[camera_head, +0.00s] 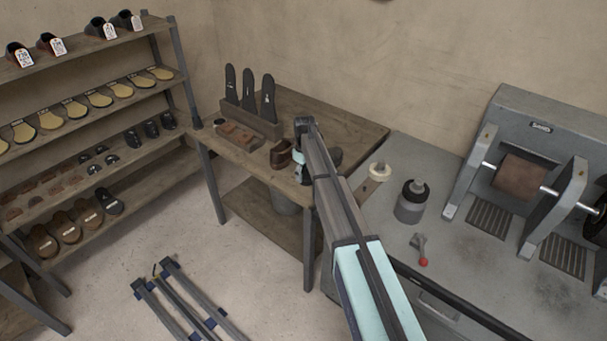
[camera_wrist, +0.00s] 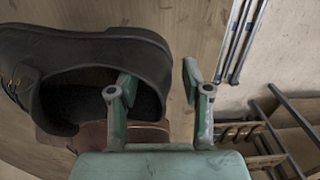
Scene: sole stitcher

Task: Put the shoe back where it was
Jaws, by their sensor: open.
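A black shoe (camera_wrist: 85,45) fills the upper left of the wrist view, its opening facing my gripper (camera_wrist: 158,82). My gripper is open; its left finger overlaps the shoe's opening and its right finger is outside, past the heel end. I cannot tell whether either finger touches it.
A rack of insoles (camera_head: 253,122) stands at the table's back left. A shelf (camera_head: 140,83) with shoes and soles stands at the left.

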